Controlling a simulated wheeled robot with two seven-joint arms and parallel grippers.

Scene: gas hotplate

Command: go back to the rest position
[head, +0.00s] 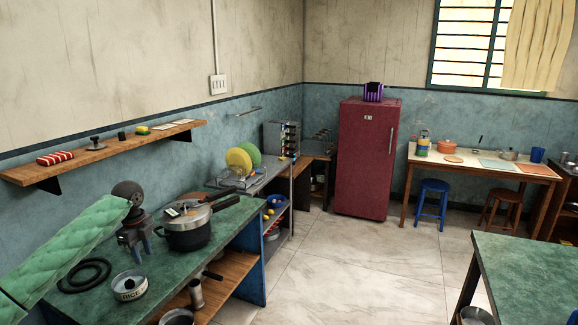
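My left arm, in a green quilted cover, comes in from the left over the green counter (215,235). My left gripper (141,252) points down above the counter, left of the pressure cooker (188,236). Its dark fingers look apart, with nothing seen between them. The cooker stands lidded on the counter, its long handle pointing to the back right. Whether gripper and cooker touch is hard to tell. My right gripper is not in view.
A wooden shelf (105,152) juts from the wall above. Another green table (530,265) stands at the right. The tiled floor (350,275) between is open.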

